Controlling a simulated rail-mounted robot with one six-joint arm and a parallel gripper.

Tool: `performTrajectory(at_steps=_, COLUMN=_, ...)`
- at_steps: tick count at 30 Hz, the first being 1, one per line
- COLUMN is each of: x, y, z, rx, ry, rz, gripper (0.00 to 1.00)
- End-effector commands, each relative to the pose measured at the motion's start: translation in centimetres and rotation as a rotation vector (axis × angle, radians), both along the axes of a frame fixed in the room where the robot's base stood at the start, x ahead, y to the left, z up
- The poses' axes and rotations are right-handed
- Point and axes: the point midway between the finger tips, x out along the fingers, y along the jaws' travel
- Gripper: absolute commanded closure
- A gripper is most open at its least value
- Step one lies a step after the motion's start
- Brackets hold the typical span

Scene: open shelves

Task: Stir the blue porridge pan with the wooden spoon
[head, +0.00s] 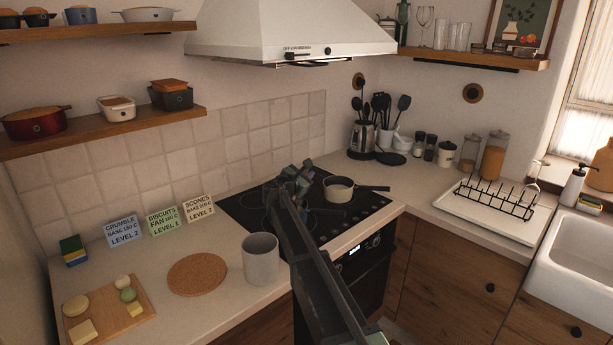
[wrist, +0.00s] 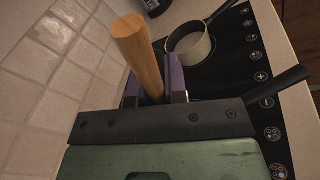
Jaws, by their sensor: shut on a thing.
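My gripper (head: 290,182) is over the left part of the black hob in the head view. In the wrist view its dark purple fingers (wrist: 158,92) are shut on a round wooden handle, which I take for the wooden spoon (wrist: 138,52). The handle's end sticks up towards the camera; its lower end is hidden. A black handle (wrist: 280,86) reaches out from beneath my gripper on the right.
A cream pan (head: 338,190) with a dark handle stands on the right of the hob (head: 345,222), close by. A grey canister (head: 260,260) and cork mat (head: 197,274) are on the left counter. The hood (head: 290,30) hangs above; a kettle (head: 362,138) stands behind.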

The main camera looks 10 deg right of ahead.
Motion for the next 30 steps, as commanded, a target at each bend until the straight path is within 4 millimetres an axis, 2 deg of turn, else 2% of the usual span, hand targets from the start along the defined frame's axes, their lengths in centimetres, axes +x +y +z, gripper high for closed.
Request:
performTrajectory(at_steps=18, x=0.01, y=0.00, z=-0.86, rx=0.000, ry=0.000, rz=0.000, gripper=1.00)
performTrajectory(at_steps=30, x=-0.17, y=-0.09, z=-0.70, rx=0.000, ry=0.000, rz=0.000, gripper=1.00)
